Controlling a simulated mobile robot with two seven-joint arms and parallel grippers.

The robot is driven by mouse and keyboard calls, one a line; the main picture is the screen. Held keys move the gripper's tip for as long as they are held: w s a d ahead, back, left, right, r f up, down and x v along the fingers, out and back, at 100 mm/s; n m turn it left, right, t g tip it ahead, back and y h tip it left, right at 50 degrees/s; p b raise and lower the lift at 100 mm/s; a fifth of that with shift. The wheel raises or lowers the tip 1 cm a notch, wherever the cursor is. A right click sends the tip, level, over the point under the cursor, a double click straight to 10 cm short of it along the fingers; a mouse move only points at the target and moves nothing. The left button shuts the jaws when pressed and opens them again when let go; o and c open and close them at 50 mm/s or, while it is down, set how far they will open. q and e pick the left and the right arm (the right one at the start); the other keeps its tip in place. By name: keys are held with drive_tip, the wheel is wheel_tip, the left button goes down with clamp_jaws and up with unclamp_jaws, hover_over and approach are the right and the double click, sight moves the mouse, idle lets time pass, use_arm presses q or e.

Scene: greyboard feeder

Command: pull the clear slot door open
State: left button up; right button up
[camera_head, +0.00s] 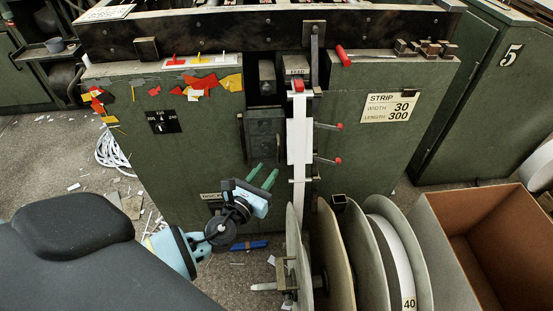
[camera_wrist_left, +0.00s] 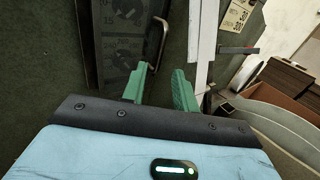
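The slot door (camera_head: 265,130) is a dark, see-through panel on the front of the green machine, left of the white strip. It looks shut. In the left wrist view dials show through the door (camera_wrist_left: 118,50), and a thin metal handle (camera_wrist_left: 156,42) stands at its right edge. My left gripper (camera_head: 262,175) is below the door in the head view. Its green fingers are apart and empty, and they also show in the left wrist view (camera_wrist_left: 161,90). The handle lies beyond the fingertips, apart from them. My right gripper is not in view.
A white strip (camera_head: 300,130) hangs right of the door. Red-tipped levers (camera_head: 329,126) stick out beside it. Large reel discs (camera_head: 345,255) stand below right, next to an open brown box (camera_head: 470,205). Paper scraps litter the floor at left.

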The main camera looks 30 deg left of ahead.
sight(276, 159)
use_arm(q)
drive_tip(key=shift+w+a+b, duration=0.15)
drive_tip(key=shift+w+b, duration=0.15)
drive_tip(key=shift+w, duration=2.9)
clamp_jaws()
